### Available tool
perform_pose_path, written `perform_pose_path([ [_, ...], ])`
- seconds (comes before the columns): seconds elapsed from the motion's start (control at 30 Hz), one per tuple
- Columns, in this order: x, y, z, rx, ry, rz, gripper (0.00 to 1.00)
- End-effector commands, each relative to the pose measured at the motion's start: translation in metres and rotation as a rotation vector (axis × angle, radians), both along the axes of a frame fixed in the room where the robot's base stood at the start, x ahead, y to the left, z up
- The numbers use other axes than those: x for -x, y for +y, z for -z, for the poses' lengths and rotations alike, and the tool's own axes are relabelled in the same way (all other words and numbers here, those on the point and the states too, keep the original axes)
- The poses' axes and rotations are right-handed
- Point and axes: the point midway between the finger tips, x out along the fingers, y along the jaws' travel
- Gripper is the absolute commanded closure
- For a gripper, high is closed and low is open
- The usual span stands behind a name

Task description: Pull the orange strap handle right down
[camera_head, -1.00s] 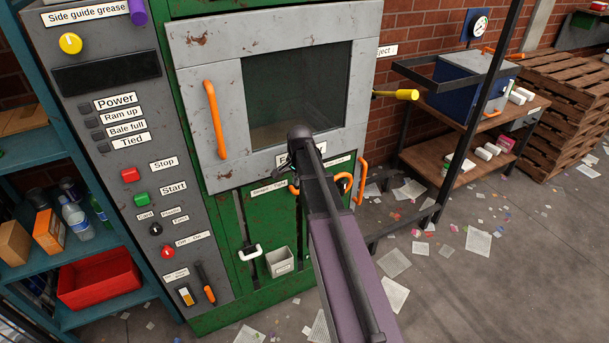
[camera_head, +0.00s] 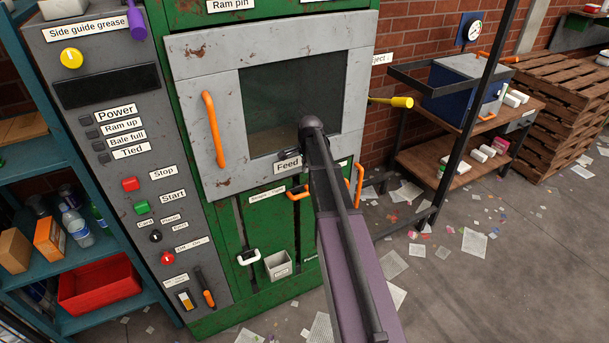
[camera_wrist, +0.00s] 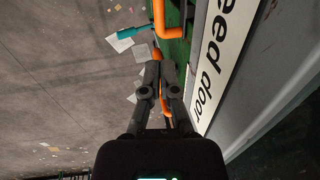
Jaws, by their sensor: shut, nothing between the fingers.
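In the head view a short orange handle (camera_head: 298,195) sits on the green front panel under the door, beside a small label too fine to read. A taller orange handle (camera_head: 359,186) stands at the panel's right edge, partly behind my arm. I cannot tell for sure which is the strap handle. My gripper (camera_wrist: 160,68) is shut and empty in the wrist view; in the head view my arm hides it. Orange bars show in the wrist view, one beyond the fingertips (camera_wrist: 158,18) and another partly behind the fingers. Contact cannot be told.
The grey feed door (camera_head: 208,75) has a long orange handle (camera_head: 213,130) and a "Feed door" label (camera_wrist: 222,55) close beside my fingers. A white handle (camera_head: 248,257) and a small grey bin (camera_head: 278,266) are lower down. A yellow lever (camera_head: 392,102) sticks out right.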

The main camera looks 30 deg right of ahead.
Motion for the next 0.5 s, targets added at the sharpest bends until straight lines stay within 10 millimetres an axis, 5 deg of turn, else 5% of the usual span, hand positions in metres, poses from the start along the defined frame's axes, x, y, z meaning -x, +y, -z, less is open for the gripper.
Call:
perform_pose_path([
  [0.5,-0.007,0.001,0.038,0.0,0.0,-0.001,1.0],
])
